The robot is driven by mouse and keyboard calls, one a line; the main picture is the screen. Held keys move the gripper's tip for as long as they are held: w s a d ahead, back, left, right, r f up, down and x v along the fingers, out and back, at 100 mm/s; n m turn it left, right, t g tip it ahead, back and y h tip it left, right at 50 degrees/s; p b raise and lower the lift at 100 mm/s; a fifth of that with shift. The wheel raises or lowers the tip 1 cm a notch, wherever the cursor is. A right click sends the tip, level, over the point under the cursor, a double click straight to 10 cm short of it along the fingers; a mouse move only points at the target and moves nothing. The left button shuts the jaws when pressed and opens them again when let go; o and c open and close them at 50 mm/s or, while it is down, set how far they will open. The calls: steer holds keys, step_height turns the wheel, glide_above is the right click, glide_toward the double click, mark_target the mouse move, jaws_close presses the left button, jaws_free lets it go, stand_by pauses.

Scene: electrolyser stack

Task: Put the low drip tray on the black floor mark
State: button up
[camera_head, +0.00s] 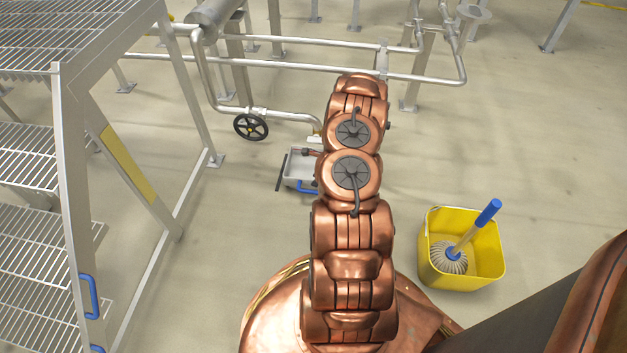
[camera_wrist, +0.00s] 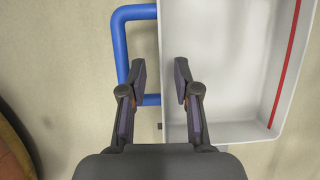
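The low drip tray (camera_head: 299,166) is a shallow pale grey tray on the floor, partly hidden behind my arm in the head view. In the wrist view the tray (camera_wrist: 232,85) fills the right side, with a red line along its inside and a blue loop handle (camera_wrist: 120,50) on its left. My gripper (camera_wrist: 160,80) is open and empty. Its left finger shows within the handle loop and its right finger over the tray's inside, with the tray's left wall between them. I cannot tell their height. A dark strip (camera_head: 280,173), perhaps part of the black floor mark, lies left of the tray.
A pipe with a black handwheel (camera_head: 250,127) stands just behind the tray. Grated metal steps (camera_head: 40,240) are on the left. A yellow bucket (camera_head: 432,275) with a blue-handled mop stands at right. Floor between the steps and the tray is clear.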

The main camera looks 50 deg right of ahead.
steer(key=p+v, duration=0.2)
steer(key=v, duration=0.5)
steer(key=w+a+r+n+g+y, duration=0.1)
steer(key=w+a+r+n, duration=0.1)
steer(key=a+r+n, duration=0.4)
steer(key=w+a+r+n+y, duration=0.1)
steer(key=w+a+r, duration=0.1)
steer(key=a+r, duration=0.7)
steer(key=w+a+r+n+g+y, duration=0.1)
steer(key=w+a+r+n, duration=0.1)
steer(key=a+r+n, duration=0.4)
steer(key=s+a+r+n+g, duration=0.3)
steer(key=s+a+r+n, duration=0.35)
steer(key=a+r, duration=0.65)
steer(key=s+a+r+n+g+h, duration=0.1)
steer(key=s+a+r+n, duration=0.1)
steer(key=s, duration=0.7)
steer(key=s+a+r+n+h, duration=0.2)
steer(key=s+r+n, duration=0.1)
steer(key=s, duration=0.6)
steer(key=s+a+r+n+g+h, duration=0.1)
steer(key=s+a+r+n+h, duration=0.1)
steer(key=s, duration=0.7)
steer(key=r+n, duration=0.1)
steer(key=n, duration=0.1)
steer(key=shift+n+g, duration=0.3)
steer(key=shift+n, duration=0.05)
steer(key=shift+w+r, duration=0.1)
